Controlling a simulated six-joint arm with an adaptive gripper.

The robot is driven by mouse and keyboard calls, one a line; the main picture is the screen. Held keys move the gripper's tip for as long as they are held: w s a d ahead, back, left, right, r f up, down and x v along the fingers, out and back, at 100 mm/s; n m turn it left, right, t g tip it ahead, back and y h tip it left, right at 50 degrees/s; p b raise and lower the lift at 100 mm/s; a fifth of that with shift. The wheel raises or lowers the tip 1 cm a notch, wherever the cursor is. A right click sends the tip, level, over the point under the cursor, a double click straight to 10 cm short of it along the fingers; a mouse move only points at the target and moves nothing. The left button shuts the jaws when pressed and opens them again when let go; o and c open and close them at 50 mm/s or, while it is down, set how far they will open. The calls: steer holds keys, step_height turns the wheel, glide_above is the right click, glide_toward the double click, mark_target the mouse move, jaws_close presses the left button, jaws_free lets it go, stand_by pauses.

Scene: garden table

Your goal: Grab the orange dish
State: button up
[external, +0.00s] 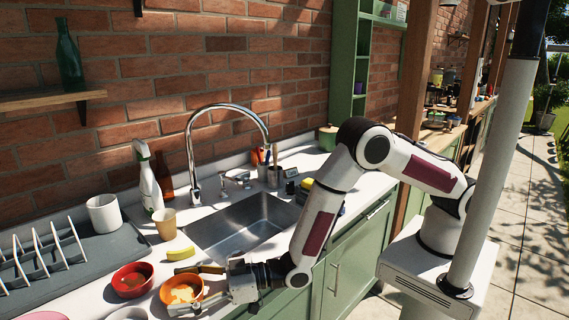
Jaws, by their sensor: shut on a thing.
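The orange dish (181,288) is a small round bowl near the front edge of the counter, left of the sink. Something pale yellowish shows inside it. My gripper (197,305) reaches in from the right, low at the dish's front right side. Its fingers are shut on the dish's rim. The fingertips are small in this view, and the gripper hides part of the dish's right side.
A red bowl (132,280) stands just left of the orange dish. A yellow sponge-like item (180,254) and a tan cup (165,222) are behind it. The sink (243,228), tall faucet (192,150), spray bottle (149,180) and dish rack (45,262) surround the area.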

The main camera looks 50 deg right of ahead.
steer(key=shift+r, duration=0.1)
steer(key=shift+s, duration=0.45)
steer(key=s, duration=1.7)
